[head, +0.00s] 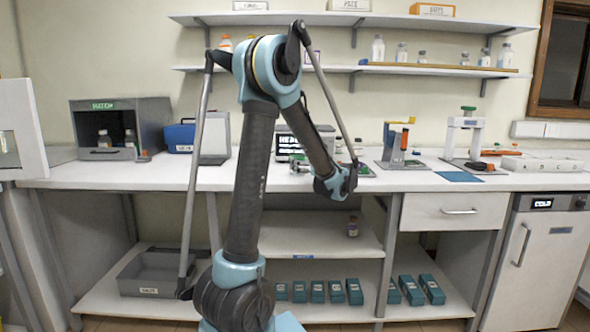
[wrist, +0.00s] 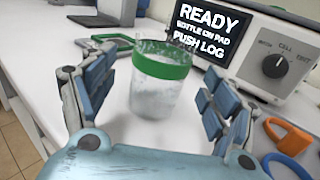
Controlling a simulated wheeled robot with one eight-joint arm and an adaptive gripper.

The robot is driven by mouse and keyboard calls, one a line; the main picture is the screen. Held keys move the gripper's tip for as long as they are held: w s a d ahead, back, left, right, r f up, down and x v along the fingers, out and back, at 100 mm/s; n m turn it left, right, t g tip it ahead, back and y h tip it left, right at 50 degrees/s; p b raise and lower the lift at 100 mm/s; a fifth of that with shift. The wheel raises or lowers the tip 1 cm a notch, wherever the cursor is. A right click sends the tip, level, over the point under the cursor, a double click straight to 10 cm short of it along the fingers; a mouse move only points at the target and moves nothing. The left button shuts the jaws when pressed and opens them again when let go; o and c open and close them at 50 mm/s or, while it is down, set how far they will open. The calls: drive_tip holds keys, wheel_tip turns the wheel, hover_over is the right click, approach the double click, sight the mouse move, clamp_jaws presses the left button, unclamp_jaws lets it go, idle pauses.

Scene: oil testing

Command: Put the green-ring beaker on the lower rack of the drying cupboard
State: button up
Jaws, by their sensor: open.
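The green-ring beaker (wrist: 160,95) stands upright on the white worktop in the wrist view, a clear glass with a wide green band near its top. My gripper (wrist: 158,70) is open, with one blue-padded finger on each side of the beaker. I see gaps between the pads and the glass.
A grey instrument (wrist: 265,60) with a "READY" screen and dial stands just behind and right of the beaker. Orange and blue ring handles (wrist: 287,137) lie close to the right finger. A grey open-fronted box (head: 150,115) with bottles stands at the worktop's left.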

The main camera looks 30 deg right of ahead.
drive_tip(key=w, duration=0.5)
drive_tip(key=shift+a+f, duration=0.15)
drive_tip(key=shift+c, duration=0.3)
drive_tip(key=c, duration=1.2)
drive_tip(key=shift+c, duration=0.2)
wheel_tip(320, 180, up, 10)
